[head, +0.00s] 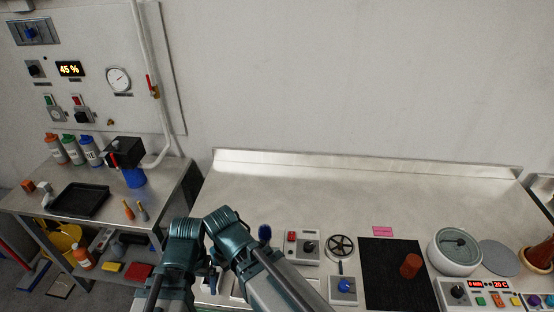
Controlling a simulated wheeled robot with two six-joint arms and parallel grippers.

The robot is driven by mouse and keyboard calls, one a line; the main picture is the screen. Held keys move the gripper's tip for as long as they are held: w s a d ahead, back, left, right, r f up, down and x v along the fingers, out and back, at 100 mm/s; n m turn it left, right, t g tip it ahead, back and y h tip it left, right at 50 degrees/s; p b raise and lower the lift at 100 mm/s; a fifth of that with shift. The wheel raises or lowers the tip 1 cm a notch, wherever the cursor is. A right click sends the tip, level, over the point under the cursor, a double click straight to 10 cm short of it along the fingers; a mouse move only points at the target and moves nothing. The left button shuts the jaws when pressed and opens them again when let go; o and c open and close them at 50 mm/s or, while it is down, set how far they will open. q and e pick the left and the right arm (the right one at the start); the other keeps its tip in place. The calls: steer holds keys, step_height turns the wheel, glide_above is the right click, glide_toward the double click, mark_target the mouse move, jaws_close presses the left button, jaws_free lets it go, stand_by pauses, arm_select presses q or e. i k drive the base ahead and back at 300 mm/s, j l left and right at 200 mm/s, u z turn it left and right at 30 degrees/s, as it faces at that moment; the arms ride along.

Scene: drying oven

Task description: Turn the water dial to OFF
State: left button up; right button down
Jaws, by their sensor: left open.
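A blue dial (344,285) sits on a small pale box on the steel bench, at the lower middle of the head view. Its lettering is too small to read, so I cannot tell its setting or confirm that it is the water dial. Another blue knob (31,33) is on the wall panel at the upper left. My left arm rises from the bottom edge and bends over the bench's left end, left of the dial and apart from it. My left gripper is open, but its fingertips are hard to make out. My right gripper is not in view.
A side table (40,199) is at left. The bench's back half is clear.

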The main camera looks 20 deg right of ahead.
mark_target(344, 286)
steer(key=k+l+z, duration=0.15)
steer(key=z, duration=1.2)
steer(key=k+j+u, duration=0.2)
steer(key=u, duration=0.25)
steer(key=k+j, duration=0.05)
steer(key=k, duration=0.05)
